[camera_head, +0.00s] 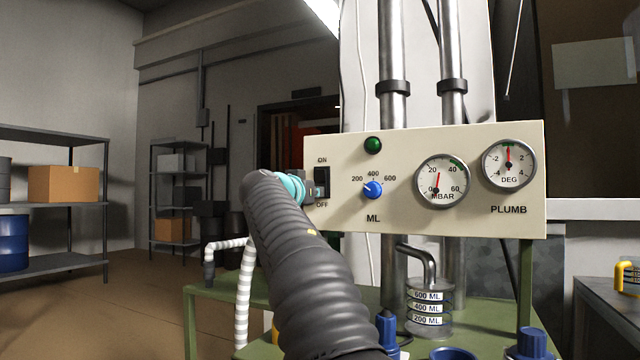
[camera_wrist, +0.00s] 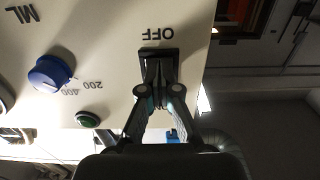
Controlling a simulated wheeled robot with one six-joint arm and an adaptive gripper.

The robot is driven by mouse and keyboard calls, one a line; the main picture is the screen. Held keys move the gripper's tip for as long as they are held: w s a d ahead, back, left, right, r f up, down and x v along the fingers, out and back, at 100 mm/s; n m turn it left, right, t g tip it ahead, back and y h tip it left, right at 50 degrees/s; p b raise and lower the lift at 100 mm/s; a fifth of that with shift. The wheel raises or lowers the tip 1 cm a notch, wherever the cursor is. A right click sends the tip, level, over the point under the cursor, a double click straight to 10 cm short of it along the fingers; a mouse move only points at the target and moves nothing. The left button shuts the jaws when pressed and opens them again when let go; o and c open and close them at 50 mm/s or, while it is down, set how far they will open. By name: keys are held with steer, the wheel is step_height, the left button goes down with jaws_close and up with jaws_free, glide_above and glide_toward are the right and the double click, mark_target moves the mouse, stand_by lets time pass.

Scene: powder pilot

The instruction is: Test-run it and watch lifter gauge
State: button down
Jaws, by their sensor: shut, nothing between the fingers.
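A cream control panel (camera_head: 460,222) carries a black ON/OFF rocker switch (camera_head: 322,178). My gripper (camera_head: 312,192) is shut and empty, its tips at the switch near the OFF end; in the upside-down wrist view the tips (camera_wrist: 157,66) overlap the switch (camera_wrist: 170,56). I cannot tell how the rocker is set. The green lamp (camera_head: 373,145) looks dark. The blue ML knob (camera_head: 373,190) sits under the 400 mark.
The PLUMB gauge (camera_head: 509,163) needle points straight up. Below the panel, a green bench (camera_head: 215,300) bears a stacked clear vessel (camera_head: 429,310) marked in ML and blue-capped parts (camera_head: 532,343). A striped hose (camera_head: 245,285) hangs left. Shelves with a cardboard box (camera_head: 64,184) stand far left.

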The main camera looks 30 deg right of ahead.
steer(key=b+v, duration=0.2)
steer(key=v, duration=1.3)
steer(key=shift+s+a, duration=0.25)
steer(key=shift+a, duration=0.05)
